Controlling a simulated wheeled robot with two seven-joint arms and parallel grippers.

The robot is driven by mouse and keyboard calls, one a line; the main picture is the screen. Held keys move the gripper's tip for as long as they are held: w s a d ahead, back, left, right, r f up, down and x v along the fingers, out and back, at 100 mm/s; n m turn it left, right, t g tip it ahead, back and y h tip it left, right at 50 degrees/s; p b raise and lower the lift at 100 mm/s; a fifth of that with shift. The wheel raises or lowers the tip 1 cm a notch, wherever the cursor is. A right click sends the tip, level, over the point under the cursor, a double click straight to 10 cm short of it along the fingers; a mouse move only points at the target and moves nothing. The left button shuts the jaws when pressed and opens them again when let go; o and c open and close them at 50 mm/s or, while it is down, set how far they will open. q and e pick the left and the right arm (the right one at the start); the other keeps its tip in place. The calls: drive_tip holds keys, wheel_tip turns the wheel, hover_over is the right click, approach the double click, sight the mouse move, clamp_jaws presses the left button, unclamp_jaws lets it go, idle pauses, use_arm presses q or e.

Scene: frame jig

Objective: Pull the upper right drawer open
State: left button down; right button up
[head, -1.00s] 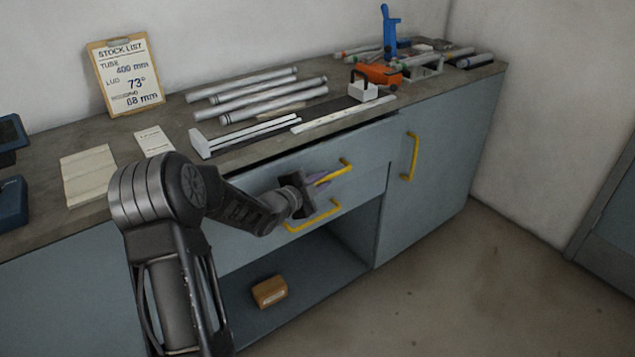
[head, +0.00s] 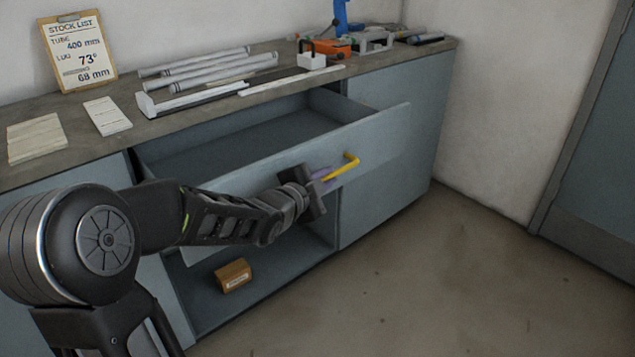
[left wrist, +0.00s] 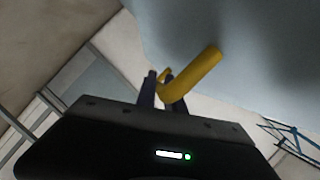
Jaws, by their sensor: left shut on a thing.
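The upper drawer (head: 385,130) is pulled well out of the blue-grey cabinet, and its inside (head: 235,140) looks empty where I can see it. Its yellow bar handle (head: 347,165) is on the front panel. My left gripper (head: 324,176) is shut on the left part of this handle. In the left wrist view the yellow handle (left wrist: 195,75) runs between the dark fingers (left wrist: 160,90) of the left gripper. My left arm covers the left part of the drawer front. My right gripper does not show.
The worktop above the drawer holds several metal tubes (head: 210,68), a clipboard (head: 78,52) and an orange tool (head: 331,48). A brown box (head: 233,274) lies in the open bay below. The floor (head: 420,270) to the right is clear.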

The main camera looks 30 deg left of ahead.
use_arm(q)
drive_tip(key=shift+s+d+f, duration=0.1)
drive_tip(key=shift+s+d, duration=0.05)
drive_tip(key=shift+d, duration=0.15)
drive_tip(key=c, duration=1.5)
unclamp_jaws()
drive_tip(key=shift+o, duration=0.2)
drive_tip(key=v, duration=0.3)
drive_tip(key=p+v, duration=0.1)
drive_tip(key=v, duration=0.2)
drive_tip(key=shift+s+a+r, duration=0.1)
drive_tip(key=shift+s+r, duration=0.15)
drive_tip(key=shift+r, duration=0.05)
drive_tip(key=shift+s, duration=0.55)
